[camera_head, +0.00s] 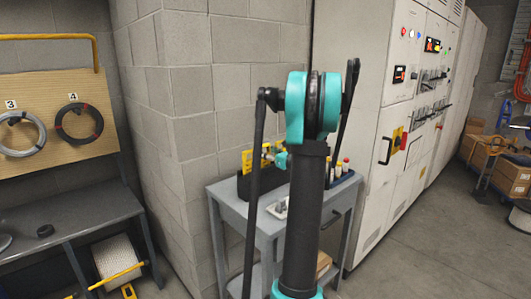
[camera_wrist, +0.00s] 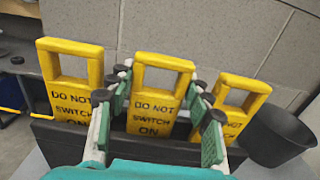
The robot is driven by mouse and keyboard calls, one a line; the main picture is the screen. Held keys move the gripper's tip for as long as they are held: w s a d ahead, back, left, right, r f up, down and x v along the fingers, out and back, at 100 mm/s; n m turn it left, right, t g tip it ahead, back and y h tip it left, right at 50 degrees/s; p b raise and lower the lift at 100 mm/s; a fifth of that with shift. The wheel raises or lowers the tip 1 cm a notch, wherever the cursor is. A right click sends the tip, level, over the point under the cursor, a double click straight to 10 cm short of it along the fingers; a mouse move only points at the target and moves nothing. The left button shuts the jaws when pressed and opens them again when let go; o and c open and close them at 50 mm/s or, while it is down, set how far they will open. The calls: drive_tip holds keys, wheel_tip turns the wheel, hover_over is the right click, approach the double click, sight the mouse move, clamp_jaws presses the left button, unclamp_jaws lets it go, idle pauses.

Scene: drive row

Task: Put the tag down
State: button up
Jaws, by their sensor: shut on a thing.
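Three yellow tags marked DO NOT SWITCH ON show in the wrist view: a left tag (camera_wrist: 72,92), a middle tag (camera_wrist: 157,105) and a right tag (camera_wrist: 228,115). They stand upright in a row at a dark rack (camera_wrist: 60,135). My gripper (camera_wrist: 160,98) is shut on the middle tag, its green pads against both sides. The tag's lower end is hidden behind my gripper, so I cannot tell whether it touches the rack's bottom. In the head view my arm partly covers the tags (camera_head: 247,160) and the rack (camera_head: 250,187).
The rack stands on a grey trolley (camera_head: 228,197) against a block wall. A dark round cup (camera_wrist: 277,132) stands right of the rack. A tall switch cabinet (camera_head: 375,110) is at the right. A bench (camera_head: 80,225) with cable coils above it is at the left.

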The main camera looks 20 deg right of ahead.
drive_tip(key=shift+f, duration=0.1)
drive_tip(key=o, duration=0.9)
